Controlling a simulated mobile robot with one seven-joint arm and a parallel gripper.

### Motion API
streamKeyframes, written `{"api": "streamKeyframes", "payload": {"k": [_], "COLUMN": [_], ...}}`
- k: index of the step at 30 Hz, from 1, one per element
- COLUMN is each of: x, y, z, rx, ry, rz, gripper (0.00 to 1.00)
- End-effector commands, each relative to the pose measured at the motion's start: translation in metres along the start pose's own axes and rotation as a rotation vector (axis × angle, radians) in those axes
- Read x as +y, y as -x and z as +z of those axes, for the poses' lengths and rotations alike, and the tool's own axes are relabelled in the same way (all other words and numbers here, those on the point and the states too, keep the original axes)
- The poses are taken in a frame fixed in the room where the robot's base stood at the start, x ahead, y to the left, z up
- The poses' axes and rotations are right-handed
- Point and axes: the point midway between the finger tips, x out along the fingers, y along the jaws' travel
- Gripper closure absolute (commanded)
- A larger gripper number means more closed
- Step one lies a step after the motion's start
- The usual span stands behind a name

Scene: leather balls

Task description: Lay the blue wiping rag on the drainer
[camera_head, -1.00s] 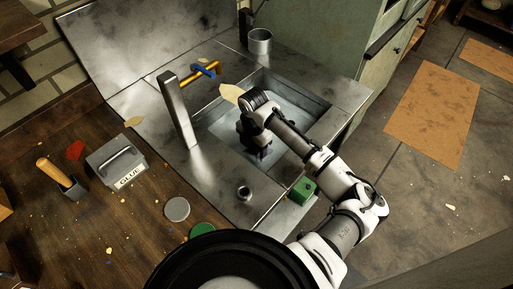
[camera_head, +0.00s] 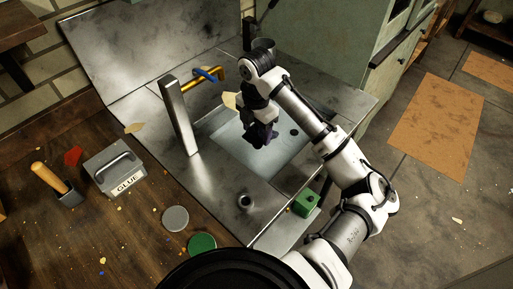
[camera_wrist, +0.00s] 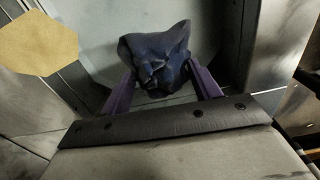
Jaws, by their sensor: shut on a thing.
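The blue wiping rag (camera_head: 264,138) is crumpled and dark, and hangs from my gripper (camera_head: 260,124) above the sink basin (camera_head: 232,150). In the wrist view the bunched rag (camera_wrist: 155,52) sits between the two purple fingers of my gripper (camera_wrist: 163,84), which are shut on it. No separate drainer rack shows; the flat steel top (camera_head: 218,185) runs around the basin, and I cannot tell which part of it is the drainer.
A pale yellow flat piece (camera_head: 230,100) is near the basin's far edge. A green block (camera_head: 305,203) is at the front right.

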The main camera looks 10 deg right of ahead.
Motion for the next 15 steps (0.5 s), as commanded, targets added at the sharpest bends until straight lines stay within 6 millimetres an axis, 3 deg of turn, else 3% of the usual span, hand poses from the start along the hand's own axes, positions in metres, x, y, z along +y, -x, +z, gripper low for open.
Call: {"api": "streamKeyframes", "payload": {"k": [3, 6, 12, 15], "x": [0.000, 0.000, 0.000, 0.000], "y": [0.028, 0.044, 0.065, 0.064], "z": [0.001, 0.001, 0.001, 0.000], "rx": [-0.006, -0.006, -0.003, -0.001], "ry": [0.000, 0.001, 0.000, 0.001], "rz": [-0.001, -0.001, 0.000, -0.001], "gripper": [0.61, 0.61, 0.61, 0.61]}}
